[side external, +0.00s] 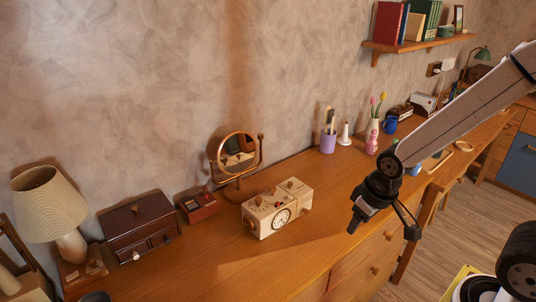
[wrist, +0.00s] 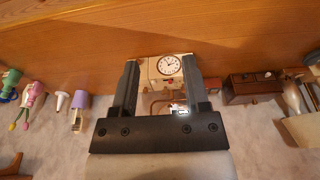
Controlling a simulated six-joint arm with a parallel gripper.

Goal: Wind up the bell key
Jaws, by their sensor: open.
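A cream box with a round white clock face (side external: 267,210) stands on the wooden cabinet top, left of my gripper. Small wooden knobs and a red part show on its top. A brown knob sits on its left front; I cannot tell which piece is the bell key. My gripper (side external: 384,226) is open and empty, above the cabinet's front edge and apart from the box. In the wrist view, which is upside down, the clock box (wrist: 166,68) appears between and beyond the two fingers; the fingers and palm partly hide what lies around it.
A round mirror (side external: 236,152) stands behind the clock box. Left are a small red-brown box (side external: 199,206), a dark drawer chest (side external: 139,226) and a lamp (side external: 47,207). A purple cup (side external: 328,143) and pink vase (side external: 371,142) stand right. The wood before the clock is clear.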

